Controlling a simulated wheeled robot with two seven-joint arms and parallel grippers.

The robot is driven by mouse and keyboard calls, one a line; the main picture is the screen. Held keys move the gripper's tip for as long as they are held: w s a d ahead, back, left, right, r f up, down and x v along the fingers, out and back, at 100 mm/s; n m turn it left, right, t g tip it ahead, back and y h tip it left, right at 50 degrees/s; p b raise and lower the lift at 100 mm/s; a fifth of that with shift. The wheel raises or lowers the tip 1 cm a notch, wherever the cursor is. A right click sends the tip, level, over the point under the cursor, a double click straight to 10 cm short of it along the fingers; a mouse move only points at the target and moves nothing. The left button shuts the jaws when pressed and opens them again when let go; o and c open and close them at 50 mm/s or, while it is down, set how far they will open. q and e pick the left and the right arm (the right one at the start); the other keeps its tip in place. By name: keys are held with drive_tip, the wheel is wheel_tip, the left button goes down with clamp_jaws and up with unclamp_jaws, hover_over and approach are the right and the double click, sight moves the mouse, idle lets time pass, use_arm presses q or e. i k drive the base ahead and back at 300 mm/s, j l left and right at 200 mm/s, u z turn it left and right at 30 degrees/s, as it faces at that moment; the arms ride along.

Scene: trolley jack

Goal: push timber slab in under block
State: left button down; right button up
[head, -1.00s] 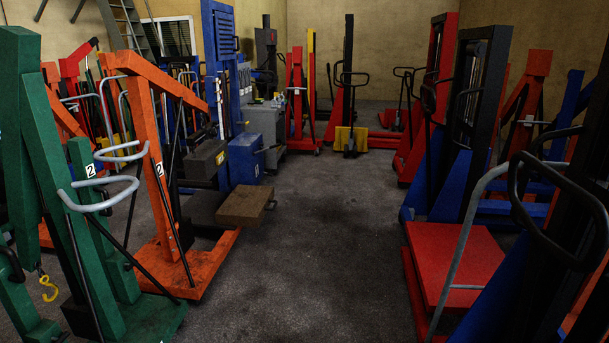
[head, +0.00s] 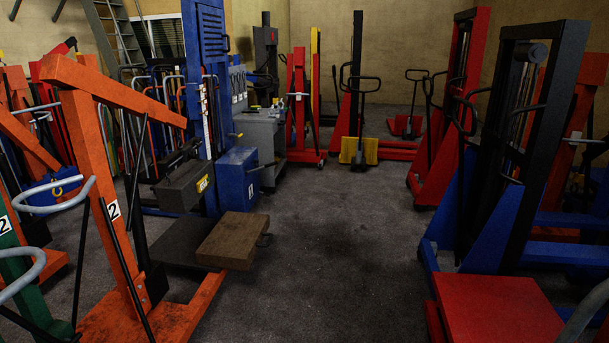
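The timber slab (head: 233,240) is a flat brown board left of the picture's middle, low above the floor. The slab's right part sticks out clear of the block. A dark flat plate (head: 165,248) lies low below the block; I cannot tell what bears the slab. Neither of my grippers is in view.
An orange crane (head: 112,185) stands close on the left, its leg reaching along the floor below the slab. A blue lift (head: 207,80) with a blue box (head: 237,168) stands behind. A red platform (head: 495,308) is at front right. The aisle floor (head: 340,240) is clear.

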sight(235, 241)
drive_tip(key=i, duration=1.7)
